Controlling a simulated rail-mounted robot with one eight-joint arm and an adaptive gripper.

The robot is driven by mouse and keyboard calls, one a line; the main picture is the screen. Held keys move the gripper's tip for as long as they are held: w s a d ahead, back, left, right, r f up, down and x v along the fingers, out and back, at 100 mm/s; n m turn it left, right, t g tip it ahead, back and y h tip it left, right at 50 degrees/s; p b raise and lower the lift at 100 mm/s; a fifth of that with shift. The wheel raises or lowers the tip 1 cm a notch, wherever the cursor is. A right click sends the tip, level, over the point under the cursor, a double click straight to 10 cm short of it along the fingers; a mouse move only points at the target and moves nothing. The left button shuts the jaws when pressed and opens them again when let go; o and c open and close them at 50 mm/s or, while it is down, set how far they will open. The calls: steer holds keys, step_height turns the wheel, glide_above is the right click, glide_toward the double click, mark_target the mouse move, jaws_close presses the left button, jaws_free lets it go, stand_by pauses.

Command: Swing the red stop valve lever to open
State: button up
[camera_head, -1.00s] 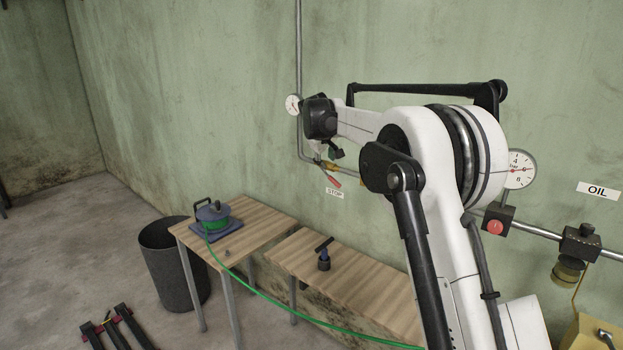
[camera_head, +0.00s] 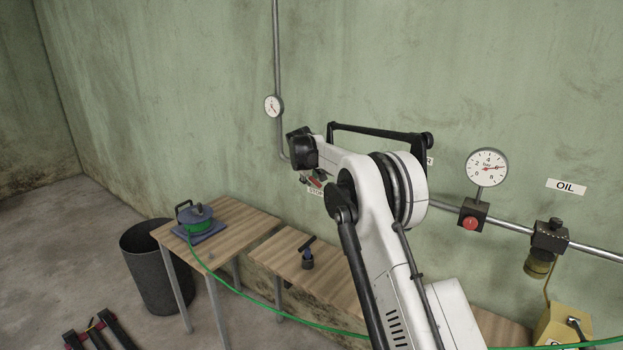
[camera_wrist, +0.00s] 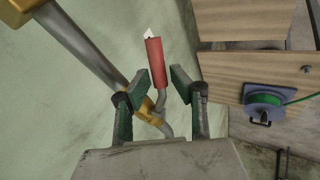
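The red stop valve lever (camera_wrist: 155,62) shows in the wrist view, with a red grip on a bent grey stem. It joins a brass valve body (camera_wrist: 147,108) on the grey wall pipe (camera_wrist: 85,48). My gripper (camera_wrist: 157,84) is open, with one green-padded finger on each side of the lever's lower part. Gaps show beside the lever, and I cannot tell whether either finger touches it. In the head view, a small part of the red lever (camera_head: 315,182) shows above the STOP label (camera_head: 316,191), with my wrist and arm partly covering the area.
The wall carries a small gauge (camera_head: 273,106), a large gauge (camera_head: 487,168) and a red button (camera_head: 470,223). Wooden benches (camera_head: 240,232) stand below, with a green hose reel (camera_head: 198,220) on one. A dark bin (camera_head: 150,270) stands at left.

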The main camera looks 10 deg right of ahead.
steer(key=shift+w+d+f, duration=0.15)
steer(key=shift+w+f, duration=0.15)
steer(key=shift+f, duration=0.2)
steer(key=shift+c, duration=0.2)
jaws_close()
